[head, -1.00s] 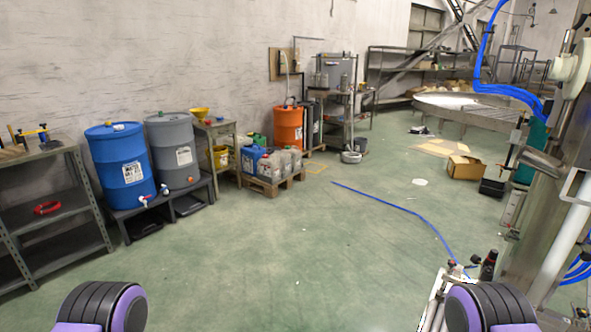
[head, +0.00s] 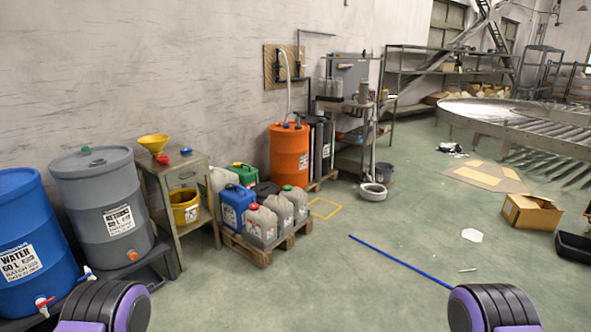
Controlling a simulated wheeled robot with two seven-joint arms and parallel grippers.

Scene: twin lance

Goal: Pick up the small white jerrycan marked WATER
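Several jerrycans stand close together on a low wooden pallet (head: 263,258) by the wall. At its front are a blue can (head: 236,210), a pale grey can with a red cap (head: 260,228) and further pale grey cans (head: 293,203) to the right. A whitish can (head: 222,178) stands behind the blue one, partly hidden. The can labels are too small to read, so I cannot tell which is marked WATER. Only rounded black and purple parts of my arms show at the bottom left and right; neither gripper is in view.
A blue drum (head: 30,250) and a grey drum (head: 103,215) stand at left on a low stand. A metal side table (head: 172,172) stands left of the pallet, an orange drum (head: 289,152) behind it.

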